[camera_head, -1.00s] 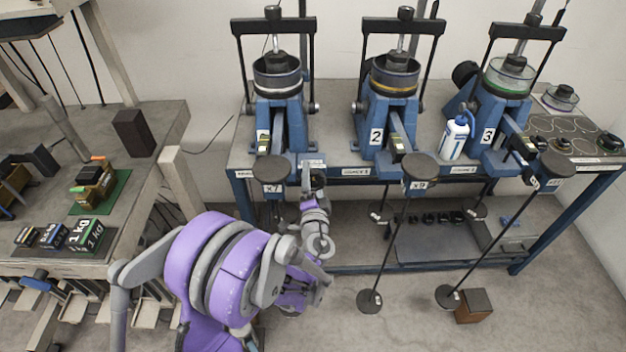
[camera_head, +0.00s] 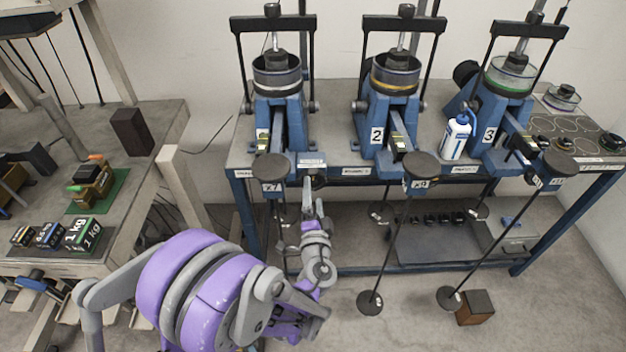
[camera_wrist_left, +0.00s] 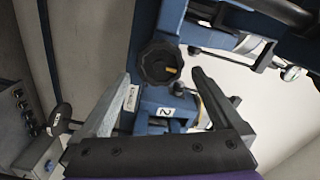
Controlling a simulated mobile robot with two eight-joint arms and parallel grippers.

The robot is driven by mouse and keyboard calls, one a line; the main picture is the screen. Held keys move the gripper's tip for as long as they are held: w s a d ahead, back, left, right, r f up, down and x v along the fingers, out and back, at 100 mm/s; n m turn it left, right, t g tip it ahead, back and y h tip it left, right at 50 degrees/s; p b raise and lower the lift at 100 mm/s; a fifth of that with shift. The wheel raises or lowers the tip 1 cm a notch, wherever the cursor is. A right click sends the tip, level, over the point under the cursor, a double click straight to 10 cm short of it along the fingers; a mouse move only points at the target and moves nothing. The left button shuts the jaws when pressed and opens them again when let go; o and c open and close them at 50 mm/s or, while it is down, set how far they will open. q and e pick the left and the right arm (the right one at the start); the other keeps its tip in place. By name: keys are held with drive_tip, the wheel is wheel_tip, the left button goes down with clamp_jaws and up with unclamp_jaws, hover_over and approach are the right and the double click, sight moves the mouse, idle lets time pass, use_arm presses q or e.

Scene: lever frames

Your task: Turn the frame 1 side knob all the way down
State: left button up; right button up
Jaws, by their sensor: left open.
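Frame 1 (camera_head: 280,125) is the leftmost blue lever frame on the bench in the head view. In the left wrist view a black lobed knob (camera_wrist_left: 160,63) with a yellow mark on its face shows ahead of my fingers. My left gripper (camera_wrist_left: 161,76) is open and empty, its fingertips to the left and right of the knob in the picture. I cannot tell the remaining gap. In the head view my left gripper (camera_head: 309,200) is in front of the bench edge, right of the hanging x7 weight holder (camera_head: 272,168). My right gripper does not show.
Frame 2 (camera_head: 385,130) and frame 3 (camera_head: 495,105) stand further right, with a white bottle (camera_head: 455,137) between them. Hanging rods with dark discs crowd the bench front. A side table (camera_head: 150,105) with weights stands at left. The floor in front is mostly clear.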

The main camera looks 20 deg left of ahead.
sight(313, 182)
use_arm(q)
drive_tip(key=w+a+m, duration=0.1)
drive_tip(key=m, duration=0.3)
drive_tip(key=w+m+b, duration=0.1)
drive_tip(key=w+m, duration=0.1)
drive_tip(key=m, duration=0.2)
drive_tip(key=w+a+m+b, duration=0.1)
drive_tip(key=w+m, duration=0.1)
drive_tip(key=m, duration=0.3)
drive_tip(key=shift+w+a, duration=0.2)
drive_tip(key=shift+a, duration=0.15)
drive_tip(key=shift+s+r+n, duration=0.15)
drive_tip(key=shift+r+n, duration=0.15)
drive_tip(key=shift+n, duration=0.9)
drive_tip(key=shift+w+a+f, duration=0.1)
drive_tip(key=shift+w+f, duration=0.2)
drive_tip(key=shift+c, duration=0.9)
drive_tip(key=shift+w+f, duration=0.1)
drive_tip(key=shift+c, duration=1.1)
drive_tip(key=c, duration=0.5)
clamp_jaws()
